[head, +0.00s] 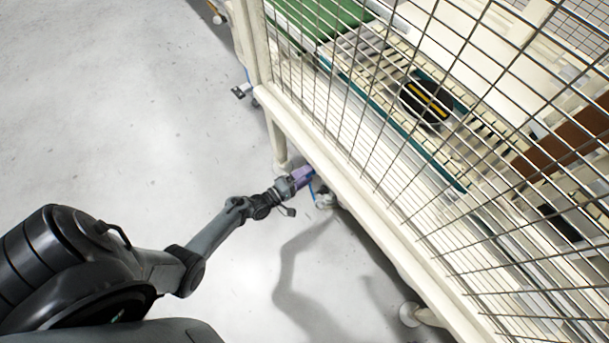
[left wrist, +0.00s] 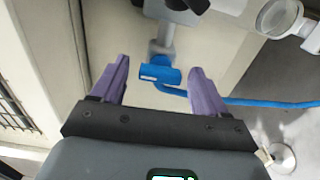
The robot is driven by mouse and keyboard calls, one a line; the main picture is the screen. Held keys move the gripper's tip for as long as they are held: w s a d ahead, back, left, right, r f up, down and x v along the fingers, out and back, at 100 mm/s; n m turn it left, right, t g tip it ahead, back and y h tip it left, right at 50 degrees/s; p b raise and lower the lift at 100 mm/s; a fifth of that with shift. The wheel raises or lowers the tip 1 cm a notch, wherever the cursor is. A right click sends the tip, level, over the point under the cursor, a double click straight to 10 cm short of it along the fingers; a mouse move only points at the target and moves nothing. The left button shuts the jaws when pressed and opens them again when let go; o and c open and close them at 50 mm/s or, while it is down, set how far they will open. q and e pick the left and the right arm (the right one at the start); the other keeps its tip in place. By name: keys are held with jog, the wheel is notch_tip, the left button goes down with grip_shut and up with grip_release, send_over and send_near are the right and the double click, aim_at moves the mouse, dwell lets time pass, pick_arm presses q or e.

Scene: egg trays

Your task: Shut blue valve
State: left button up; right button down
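The blue valve (left wrist: 160,74) shows in the left wrist view as a short blue handle on a grey fitting, with a white label on it. My left gripper (head: 304,175) has purple fingers and is at the lower frame of the fenced cell. In the left wrist view its fingers are spread, with the blue handle seen between and slightly ahead of them. I see a gap on each side of the handle; contact is not visible. In the head view the valve is mostly hidden by the gripper and frame. My right gripper is not in view.
A blue hose (left wrist: 265,103) runs right from beside the valve. The wire mesh fence (head: 410,150) and cream frame stand right of my arm. Open grey floor lies left.

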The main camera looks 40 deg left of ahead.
pick_arm(q)
jog(key=shift+s, duration=0.1)
jog(key=s+a+p, duration=0.2)
jog(key=s, duration=0.8)
jog(key=shift+s, duration=0.25)
dwell(0.3)
